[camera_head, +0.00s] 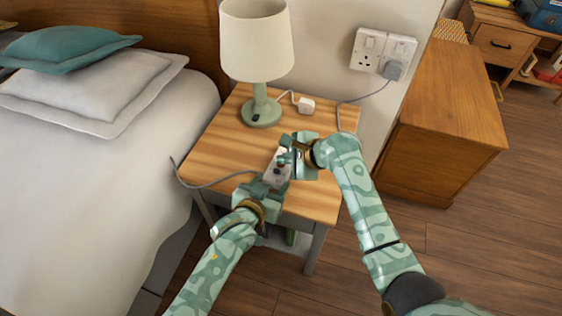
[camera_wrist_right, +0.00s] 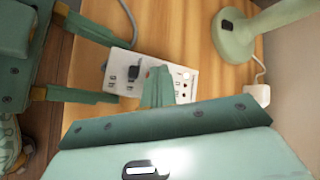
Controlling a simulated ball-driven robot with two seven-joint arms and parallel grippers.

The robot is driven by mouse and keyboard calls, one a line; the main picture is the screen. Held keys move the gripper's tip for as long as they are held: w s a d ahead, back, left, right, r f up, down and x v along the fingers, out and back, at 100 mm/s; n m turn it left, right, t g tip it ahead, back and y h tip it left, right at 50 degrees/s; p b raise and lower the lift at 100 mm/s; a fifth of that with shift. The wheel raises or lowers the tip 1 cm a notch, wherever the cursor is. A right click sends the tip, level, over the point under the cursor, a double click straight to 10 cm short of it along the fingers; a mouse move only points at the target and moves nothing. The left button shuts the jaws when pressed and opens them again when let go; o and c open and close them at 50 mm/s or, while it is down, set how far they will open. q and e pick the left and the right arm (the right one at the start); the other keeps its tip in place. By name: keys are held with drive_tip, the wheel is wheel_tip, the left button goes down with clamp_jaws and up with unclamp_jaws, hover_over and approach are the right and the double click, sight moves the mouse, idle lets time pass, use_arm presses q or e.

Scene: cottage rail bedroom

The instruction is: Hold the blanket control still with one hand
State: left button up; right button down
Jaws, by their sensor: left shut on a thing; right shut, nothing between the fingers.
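The blanket control (camera_head: 279,170) is a pale box with dark switches on the wooden bedside table. In the right wrist view, the blanket control (camera_wrist_right: 122,76) shows its labelled face, a dark slider and a small red spot. My left gripper (camera_head: 271,181) is shut on its near end; in the wrist view the left gripper's fingers (camera_wrist_right: 108,66) lie along opposite sides of it. My right gripper (camera_head: 285,160) is shut and empty at the control's far end. In the wrist view, its fingertips (camera_wrist_right: 160,80) overlap the control's face; I cannot tell whether they touch.
A green lamp (camera_head: 261,105) stands at the back of the table (camera_head: 215,145), beside a small white plug block (camera_head: 306,105). A grey cord (camera_head: 215,184) runs left over the table edge towards the bed (camera_head: 120,190). A wall socket (camera_head: 383,52) and wooden cabinet (camera_head: 450,100) are right.

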drive_tip(key=shift+r, duration=0.85)
drive_tip(key=shift+r, duration=2.5)
idle(0.6)
wheel_tip(320, 180, up, 4)
drive_tip(key=shift+f, duration=0.15)
